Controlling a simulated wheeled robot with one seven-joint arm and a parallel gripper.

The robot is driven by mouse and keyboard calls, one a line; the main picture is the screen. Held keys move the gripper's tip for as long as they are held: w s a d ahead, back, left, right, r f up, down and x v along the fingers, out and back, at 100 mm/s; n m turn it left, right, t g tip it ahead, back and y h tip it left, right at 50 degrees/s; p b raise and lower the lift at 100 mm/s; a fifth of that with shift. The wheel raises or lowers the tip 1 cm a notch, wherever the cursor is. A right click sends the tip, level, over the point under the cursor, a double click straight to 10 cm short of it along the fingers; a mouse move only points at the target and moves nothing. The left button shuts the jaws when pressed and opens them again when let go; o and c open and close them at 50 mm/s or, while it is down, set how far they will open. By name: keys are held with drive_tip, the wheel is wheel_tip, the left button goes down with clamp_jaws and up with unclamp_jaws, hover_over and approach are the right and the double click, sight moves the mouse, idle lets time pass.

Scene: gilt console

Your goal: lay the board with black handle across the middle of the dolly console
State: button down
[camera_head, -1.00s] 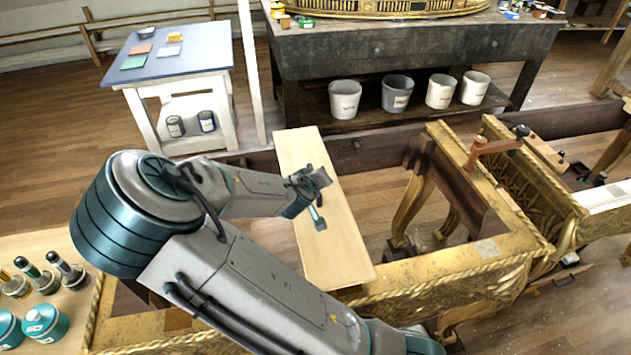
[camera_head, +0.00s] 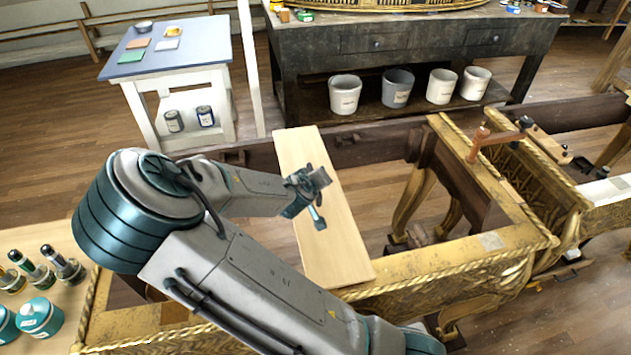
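The long pale wooden board (camera_head: 343,245) reaches over the open gilt console frame (camera_head: 450,268), from the dark back rail to the gold front rail. Whether it rests on the rails or hangs just above them I cannot tell. My gripper (camera_head: 318,197) is over the middle of the board and keeps its place on it as the surroundings shift, so it appears shut on the board's handle. The handle itself is mostly hidden by my gripper. My arm covers the left part of the console.
An orange clamp (camera_head: 497,137) stands up from the console's right side. Another gilt section (camera_head: 545,200) adjoins at right, with a small wooden piece (camera_head: 548,145). Bottles stand on a bench (camera_head: 72,245) at left. A blue-topped table (camera_head: 190,55) and dark workbench (camera_head: 420,55) stand behind.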

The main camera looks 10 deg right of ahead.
drive_tip(key=shift+f, duration=0.15)
drive_tip(key=c, duration=1.1)
unclamp_jaws()
drive_tip(key=shift+o, duration=0.3)
drive_tip(key=shift+s+f, duration=0.1)
drive_tip(key=shift+a, duration=0.1)
drive_tip(key=shift+c, duration=0.4)
drive_tip(key=o, duration=0.5)
drive_tip(key=shift+r+p, duration=0.75)
drive_tip(key=shift+r, duration=0.15)
drive_tip(key=shift+o, duration=0.2)
drive_tip(key=shift+r+p, duration=3.15)
drive_tip(key=shift+r, duration=0.6)
drive_tip(key=shift+f, duration=0.1)
